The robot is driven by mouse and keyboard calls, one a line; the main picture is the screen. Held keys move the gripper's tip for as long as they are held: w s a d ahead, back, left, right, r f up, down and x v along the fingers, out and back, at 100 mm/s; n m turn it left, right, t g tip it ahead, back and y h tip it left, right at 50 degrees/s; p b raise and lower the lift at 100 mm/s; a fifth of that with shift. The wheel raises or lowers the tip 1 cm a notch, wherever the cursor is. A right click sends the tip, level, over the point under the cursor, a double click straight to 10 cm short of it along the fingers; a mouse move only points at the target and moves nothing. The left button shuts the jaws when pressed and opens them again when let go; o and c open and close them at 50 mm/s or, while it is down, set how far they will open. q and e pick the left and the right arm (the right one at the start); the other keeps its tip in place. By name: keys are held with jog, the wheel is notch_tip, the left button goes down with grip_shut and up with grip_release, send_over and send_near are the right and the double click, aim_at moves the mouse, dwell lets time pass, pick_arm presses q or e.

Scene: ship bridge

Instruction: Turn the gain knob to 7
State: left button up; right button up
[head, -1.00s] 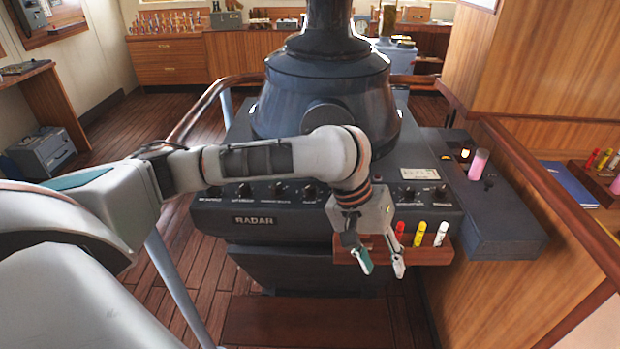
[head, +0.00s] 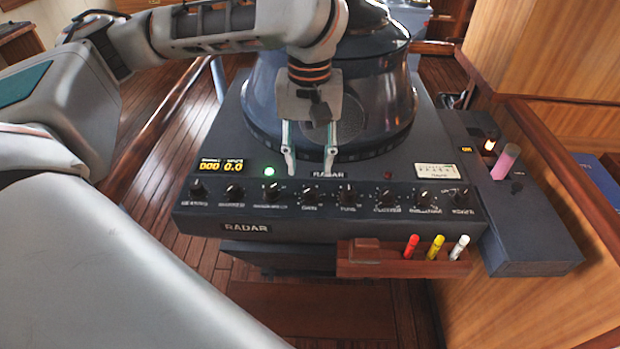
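The radar console (head: 245,228) has a front panel with a row of several small black knobs. The knob labelled as gain (head: 309,196) is near the middle of the row; its pointer setting is too small to read. My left gripper (head: 310,168) points down above and behind this knob, over the console's top. Its two fingers are apart, with nothing between them, and seem clear of the knob. My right gripper is not in view.
A wooden pen holder (head: 380,262) with red, yellow and white pens juts out below the panel. A side console (head: 525,235) with a pink cylinder (head: 505,161) stands at right. The large radar pedestal (head: 390,95) rises behind my gripper. Orange readouts (head: 221,166) glow at left.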

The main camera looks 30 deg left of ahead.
aim_at(310, 188)
pick_arm(q)
jog(key=shift+f, duration=3.4)
grip_shut()
